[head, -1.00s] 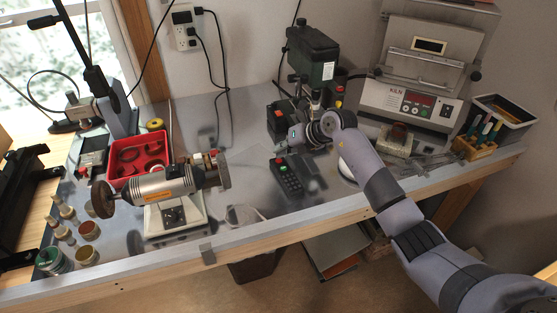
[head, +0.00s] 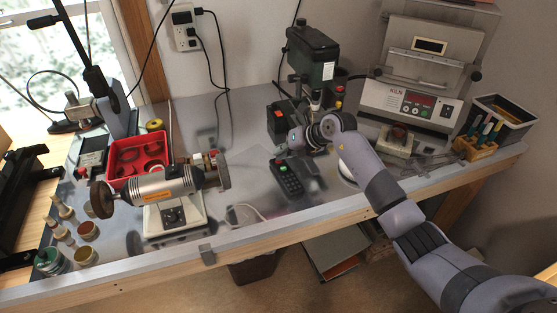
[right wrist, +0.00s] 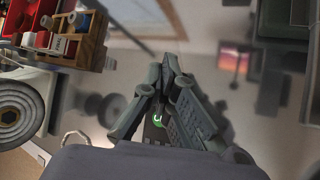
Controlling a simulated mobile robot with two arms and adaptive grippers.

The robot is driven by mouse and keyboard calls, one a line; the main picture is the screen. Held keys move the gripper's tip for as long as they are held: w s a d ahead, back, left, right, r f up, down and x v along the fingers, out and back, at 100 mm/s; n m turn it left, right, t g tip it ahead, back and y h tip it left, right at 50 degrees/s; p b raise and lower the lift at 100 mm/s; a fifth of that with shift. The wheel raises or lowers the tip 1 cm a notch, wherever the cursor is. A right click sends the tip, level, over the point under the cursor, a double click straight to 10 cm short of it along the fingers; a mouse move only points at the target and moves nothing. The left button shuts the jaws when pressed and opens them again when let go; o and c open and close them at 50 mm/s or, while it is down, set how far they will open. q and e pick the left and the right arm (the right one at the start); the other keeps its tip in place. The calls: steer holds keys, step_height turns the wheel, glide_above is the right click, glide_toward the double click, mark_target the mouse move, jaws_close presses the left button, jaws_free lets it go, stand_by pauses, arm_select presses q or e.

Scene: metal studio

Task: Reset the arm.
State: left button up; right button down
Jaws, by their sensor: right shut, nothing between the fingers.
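My right arm comes in from the lower right in the head view and reaches over the bench. Its wrist is above the back middle, in front of the green drill press (head: 314,62). In the right wrist view the two grey fingers of my right gripper (right wrist: 171,65) meet at their tips, with nothing between them. A dark remote-like keypad (head: 287,180) with a green button lies on the bench below the wrist; the green button also shows behind the fingers in the wrist view. My left gripper is not in view.
A bench grinder-like polisher (head: 165,187) and a red tray (head: 138,157) stand at left. A kiln (head: 412,103), a tool block (head: 474,148) and a dark bin (head: 503,116) are at right. Small jars (head: 86,254) line the left front. Bare metal bench lies between polisher and keypad.

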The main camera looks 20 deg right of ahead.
steer(key=shift+r+p, duration=0.5)
steer(key=shift+r, duration=0.1)
step_height(320, 180, up, 6)
steer(key=p, duration=0.4)
steer(key=shift+p, duration=0.3)
stand_by(1.4)
